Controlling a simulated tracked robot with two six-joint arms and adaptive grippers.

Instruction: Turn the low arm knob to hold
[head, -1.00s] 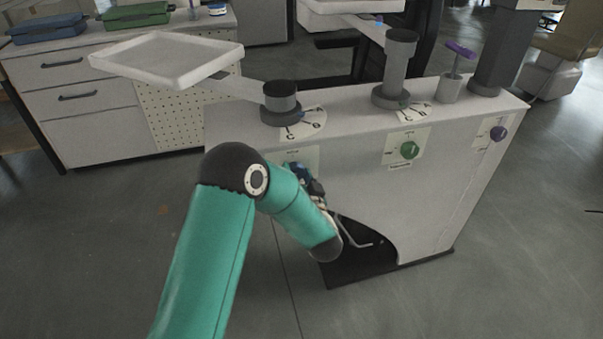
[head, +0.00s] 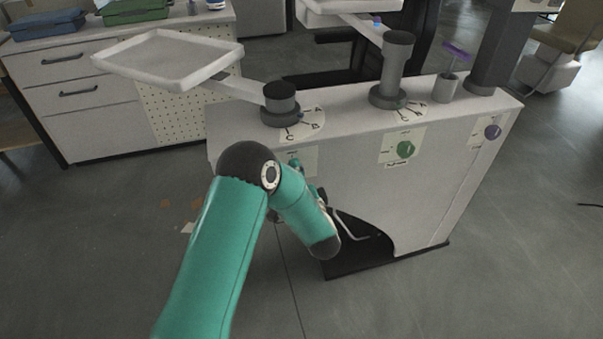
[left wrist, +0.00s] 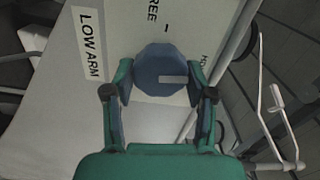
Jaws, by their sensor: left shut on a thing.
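The low arm knob (left wrist: 157,68) is a dark blue many-sided knob with a pale pointer line, seen in the left wrist view. The line points right in that view, towards a partly hidden label starting with "HO" (left wrist: 204,60). A "FREE" label (left wrist: 153,10) with a tick is above the knob, and a "LOW ARM" label (left wrist: 90,45) is at left. My left gripper (left wrist: 160,76) has a finger on each side of the knob and is shut on it. In the head view my left arm hides the knob. My right gripper is not in view.
A white tray (head: 170,58) on a short post sticks out at top left. A bent metal rod (head: 350,228) shows by the dark opening below.

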